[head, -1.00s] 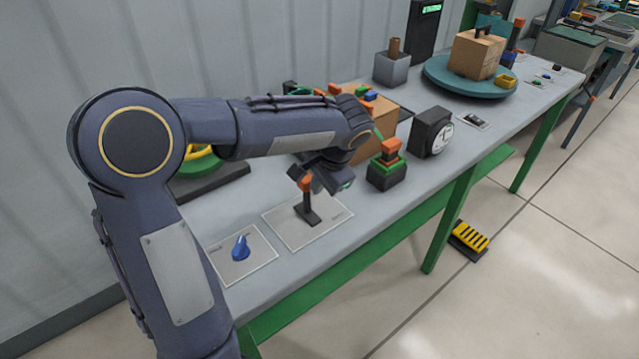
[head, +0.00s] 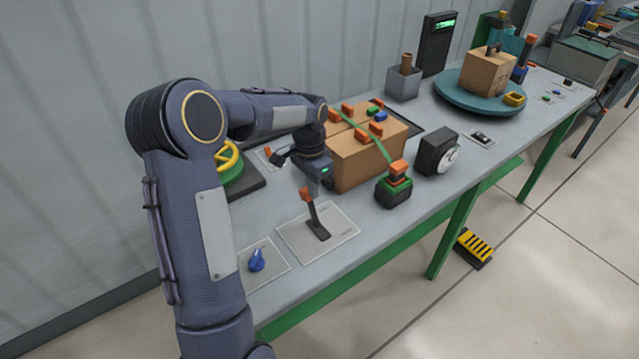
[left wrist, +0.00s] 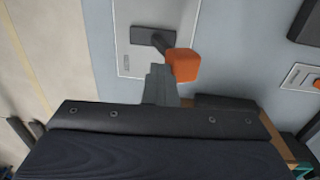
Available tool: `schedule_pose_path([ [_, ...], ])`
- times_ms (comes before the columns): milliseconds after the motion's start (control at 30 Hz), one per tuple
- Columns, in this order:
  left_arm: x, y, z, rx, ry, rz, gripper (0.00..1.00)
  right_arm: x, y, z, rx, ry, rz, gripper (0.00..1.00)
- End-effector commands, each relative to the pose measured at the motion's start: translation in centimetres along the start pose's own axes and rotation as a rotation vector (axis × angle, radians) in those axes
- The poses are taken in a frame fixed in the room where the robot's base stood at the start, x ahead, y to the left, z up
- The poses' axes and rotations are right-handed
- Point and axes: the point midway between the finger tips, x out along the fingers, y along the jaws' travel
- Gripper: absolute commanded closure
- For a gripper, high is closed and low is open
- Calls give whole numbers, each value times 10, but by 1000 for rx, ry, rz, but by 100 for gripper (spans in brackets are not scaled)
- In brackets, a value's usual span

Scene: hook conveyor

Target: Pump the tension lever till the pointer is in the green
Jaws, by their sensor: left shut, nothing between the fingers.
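The tension lever is a dark stick (head: 317,217) with an orange knob (head: 307,194), on a pale plate (head: 342,228) on the bench. It leans toward the back left in the head view. My left gripper (head: 325,188) is shut and empty, just behind the knob. In the left wrist view the grey fingertips (left wrist: 158,82) are right beside the orange knob (left wrist: 183,65); I cannot tell whether they touch. The black gauge box (head: 437,148) has a white dial (head: 449,160) turned mostly away, so the pointer cannot be read. My right gripper is not in view.
A blue knob (head: 256,260) is on a plate left of the lever. A cardboard box (head: 362,165) and a black-green block with an orange top (head: 393,190) stand to the right. A green-yellow wheel (head: 229,160) stands behind. The bench front is clear.

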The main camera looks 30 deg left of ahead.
Motion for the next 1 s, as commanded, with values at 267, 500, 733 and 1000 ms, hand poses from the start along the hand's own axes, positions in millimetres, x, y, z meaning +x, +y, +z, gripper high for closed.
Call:
schedule_pose_path([
  [267, 2, -13, 0, 0, -2, -8, 100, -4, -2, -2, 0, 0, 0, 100],
  [500, 3, -16, 1, -1, -1, -12, 100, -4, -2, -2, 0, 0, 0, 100],
  [733, 2, -18, 1, -3, 0, -16, 100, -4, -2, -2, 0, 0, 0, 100],
  [1000, -8, -9, -2, 0, 1, -16, 100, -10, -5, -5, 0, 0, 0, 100],
])
